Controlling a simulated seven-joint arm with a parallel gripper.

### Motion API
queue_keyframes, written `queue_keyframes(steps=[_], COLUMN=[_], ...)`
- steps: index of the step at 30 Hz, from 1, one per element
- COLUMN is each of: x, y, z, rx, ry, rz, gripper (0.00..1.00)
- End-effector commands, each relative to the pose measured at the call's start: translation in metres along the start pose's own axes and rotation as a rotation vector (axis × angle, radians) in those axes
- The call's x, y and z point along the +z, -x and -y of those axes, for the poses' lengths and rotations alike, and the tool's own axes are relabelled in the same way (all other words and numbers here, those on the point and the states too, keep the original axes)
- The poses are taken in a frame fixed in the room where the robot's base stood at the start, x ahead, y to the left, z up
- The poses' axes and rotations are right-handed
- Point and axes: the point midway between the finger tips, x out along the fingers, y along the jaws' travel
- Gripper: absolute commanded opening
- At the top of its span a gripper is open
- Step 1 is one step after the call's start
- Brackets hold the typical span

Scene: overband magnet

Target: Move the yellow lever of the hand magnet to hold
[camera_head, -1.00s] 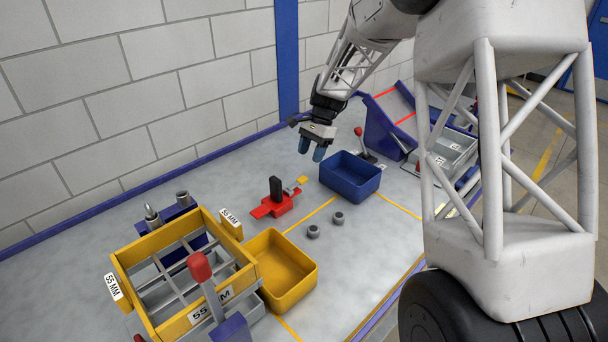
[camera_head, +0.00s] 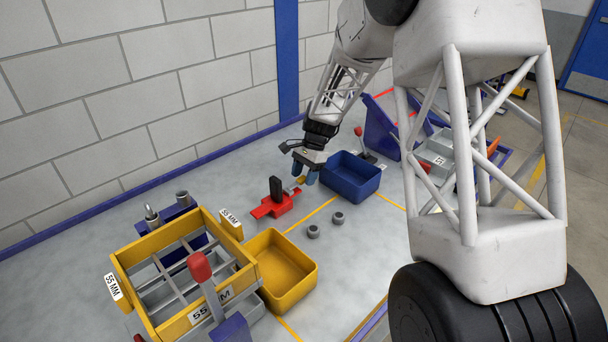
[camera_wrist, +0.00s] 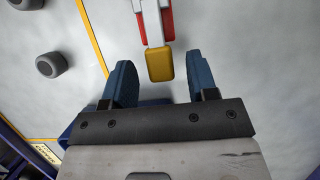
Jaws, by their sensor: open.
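The hand magnet (camera_head: 272,206) is a red base with a black upright handle, on the grey table near the middle of the head view. Its yellow lever (camera_wrist: 160,64) points toward my gripper in the wrist view, where the red body (camera_wrist: 142,28) shows at the top. In the head view the lever (camera_head: 301,180) is partly covered by my fingers. My gripper (camera_head: 304,175) is open, with blue fingertips.
A blue bin (camera_head: 363,180) stands close right of my gripper. Two grey rings (camera_head: 338,218) lie in front. A yellow bin (camera_head: 302,282) and a yellow-framed sorting box (camera_head: 143,252) stand at the left front.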

Motion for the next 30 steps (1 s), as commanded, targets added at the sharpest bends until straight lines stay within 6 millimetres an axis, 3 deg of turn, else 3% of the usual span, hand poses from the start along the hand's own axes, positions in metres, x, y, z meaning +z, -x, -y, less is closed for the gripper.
queue_keyframes(steps=[6, 17, 30], x=[0.0001, 0.0001, 0.0025], y=[0.0001, 0.0003, 0.0026], z=[0.0001, 0.0001, 0.0004], rx=[0.0, 0.0, -0.001], ry=[0.0, 0.0, 0.001], rz=[0.0, 0.0, -0.03], gripper=[0.53, 0.0, 0.0])
